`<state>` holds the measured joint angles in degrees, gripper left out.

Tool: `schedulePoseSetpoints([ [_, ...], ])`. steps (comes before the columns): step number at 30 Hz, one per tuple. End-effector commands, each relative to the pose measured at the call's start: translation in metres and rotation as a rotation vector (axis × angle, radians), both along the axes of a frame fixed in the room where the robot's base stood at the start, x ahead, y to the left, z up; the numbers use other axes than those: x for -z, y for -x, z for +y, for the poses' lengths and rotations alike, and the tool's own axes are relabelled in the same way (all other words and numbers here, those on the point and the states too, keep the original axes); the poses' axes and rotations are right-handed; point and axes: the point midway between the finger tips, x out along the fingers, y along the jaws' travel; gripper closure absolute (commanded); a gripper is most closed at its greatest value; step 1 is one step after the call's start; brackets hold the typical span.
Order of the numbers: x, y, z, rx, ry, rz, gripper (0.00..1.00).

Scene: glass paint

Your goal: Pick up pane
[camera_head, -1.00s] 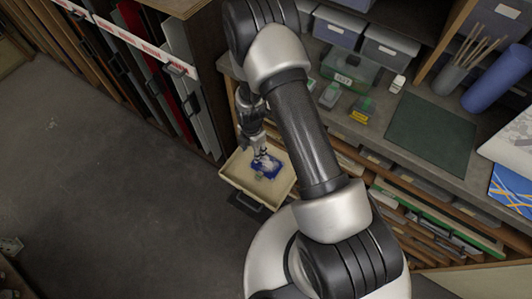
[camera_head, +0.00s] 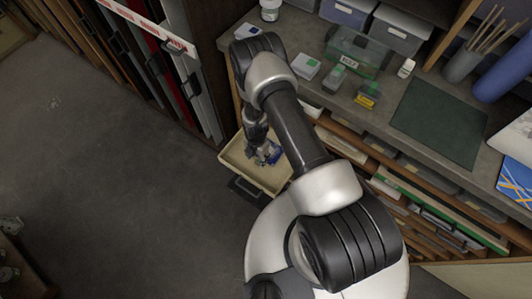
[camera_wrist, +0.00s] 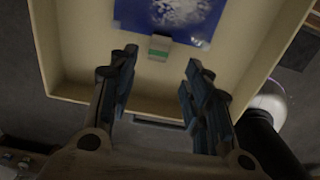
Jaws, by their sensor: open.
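The pane (camera_wrist: 205,18) is a flat blue piece with a white mottled patch, lying in an open cream drawer (camera_wrist: 268,40). A small grey block with a green stripe (camera_wrist: 160,48) sits at its near edge in the wrist view; I cannot tell whether it is fixed to the pane. In the head view, part of the pane (camera_head: 275,156) shows beside my gripper, which hides the rest. My gripper (camera_wrist: 160,65) is open and empty, its fingertips apart on either side of the block in the picture. Its height above the drawer floor is unclear.
The drawer's walls (camera_head: 232,172) surround the gripper area. A workbench with a dark green mat (camera_head: 440,122), a green clear box (camera_head: 357,52) and small containers stands to the right. A rack of upright sheets (camera_head: 170,70) is at the left.

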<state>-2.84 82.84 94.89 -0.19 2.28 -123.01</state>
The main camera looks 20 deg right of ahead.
Motion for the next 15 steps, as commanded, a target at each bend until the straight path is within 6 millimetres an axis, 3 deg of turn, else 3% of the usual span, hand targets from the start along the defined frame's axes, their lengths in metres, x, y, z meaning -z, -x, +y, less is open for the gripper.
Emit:
schedulePoseSetpoints([
  [5, 0.009, -0.001, 0.001, 0.000, -0.001, -0.001, 0.55],
  [15, 0.055, -0.001, 0.003, 0.001, -0.001, 0.001, 0.55],
])
